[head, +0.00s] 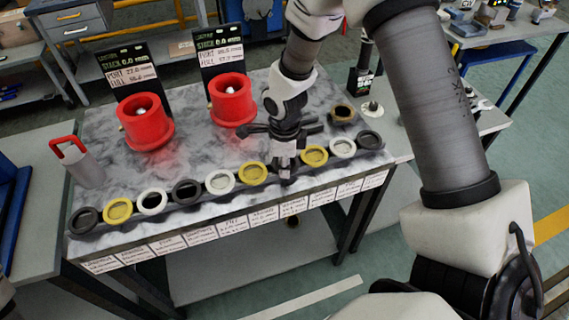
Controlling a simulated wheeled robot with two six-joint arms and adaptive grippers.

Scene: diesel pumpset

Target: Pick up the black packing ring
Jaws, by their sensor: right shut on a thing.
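A row of rings lies along the front rail of the marbled table. Dark rings show at the far left (84,220), left of the middle (186,191) and at the far right (369,140); yellow and pale ones lie between. My right gripper (286,173) points down at the row, between two yellow rings (252,173) and (314,156). It is shut on a small dark thing, probably the black packing ring, mostly hidden by the fingers. I cannot tell whether that thing is clear of the rail. My left gripper is out of view.
Two red flanged cylinders (146,122) and (233,100) stand behind the row, with black display signs (128,70) behind them. A red-handled pale container (78,162) stands at the left. Labels line the table's front edge.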

